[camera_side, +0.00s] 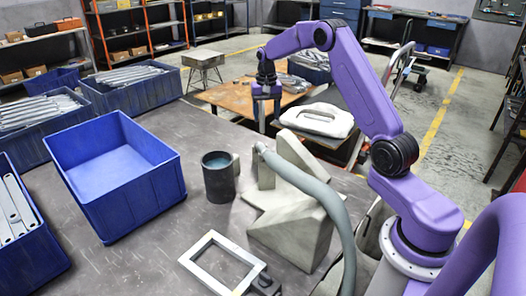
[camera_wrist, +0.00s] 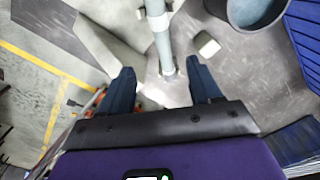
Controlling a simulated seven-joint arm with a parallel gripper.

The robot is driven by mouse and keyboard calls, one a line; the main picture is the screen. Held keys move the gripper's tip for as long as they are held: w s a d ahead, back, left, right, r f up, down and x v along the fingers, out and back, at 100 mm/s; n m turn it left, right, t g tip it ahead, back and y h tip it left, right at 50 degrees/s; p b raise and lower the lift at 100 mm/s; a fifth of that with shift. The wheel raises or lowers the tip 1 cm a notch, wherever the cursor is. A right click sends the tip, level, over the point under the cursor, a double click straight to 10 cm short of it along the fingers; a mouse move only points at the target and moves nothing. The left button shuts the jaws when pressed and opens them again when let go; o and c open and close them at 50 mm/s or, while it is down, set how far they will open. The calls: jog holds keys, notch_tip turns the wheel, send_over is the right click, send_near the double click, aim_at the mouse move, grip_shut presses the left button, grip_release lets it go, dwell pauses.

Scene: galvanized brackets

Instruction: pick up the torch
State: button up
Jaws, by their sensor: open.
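No clearly recognisable torch shows. The likeliest candidate is a long grey curved tube (camera_side: 305,185) with a narrower tip, leaning over pale angular blocks on the worktable. The same tube shows in the wrist view (camera_wrist: 160,35), its tip end lying between my fingers in the picture. My gripper (camera_side: 267,116) points down, beyond the tube's tip in the side view. In the wrist view, my gripper (camera_wrist: 161,72) has its two dark fingers wide apart, with nothing held. The wrist view does not settle the height gap between fingers and tube.
Pale angular blocks (camera_side: 291,232) stand under the tube. A dark cup (camera_side: 218,180) and small block are beside them. A blue bin (camera_side: 88,182) is at left; a grey metal frame (camera_side: 204,246) lies in front. A pale slotted piece (camera_side: 318,119) sits behind. Bare tabletop (camera_side: 130,260) is front left.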

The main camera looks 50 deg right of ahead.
send_over(265, 148)
jog(key=f, duration=0.9)
jog(key=shift+s, duration=0.25)
jog(key=shift+a+f, duration=0.15)
jog(key=shift+f, duration=1.2)
jog(key=shift+a+f, duration=0.1)
jog(key=shift+f, duration=1.25)
jog(key=c, duration=1.1)
